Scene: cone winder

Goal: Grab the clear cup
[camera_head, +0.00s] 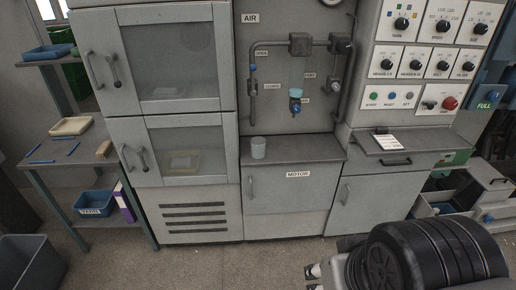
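The clear cup (258,148) stands upright on the dark counter above the motor cabinet, near the counter's left end. It looks pale and translucent, and it is too small to tell if anything is inside. My gripper (312,272) shows at the bottom of the view, low and right of the cup, well apart from it. Its fingers are small in the picture, with a gap between the tips, and nothing shows between them.
The motor counter (305,150) is otherwise bare. Pipes and a valve (295,106) hang above it. A control panel (420,70) and a ledge with a white card (391,141) are at right. A side table (72,153) and grey bin (32,262) stand left. The floor ahead is clear.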

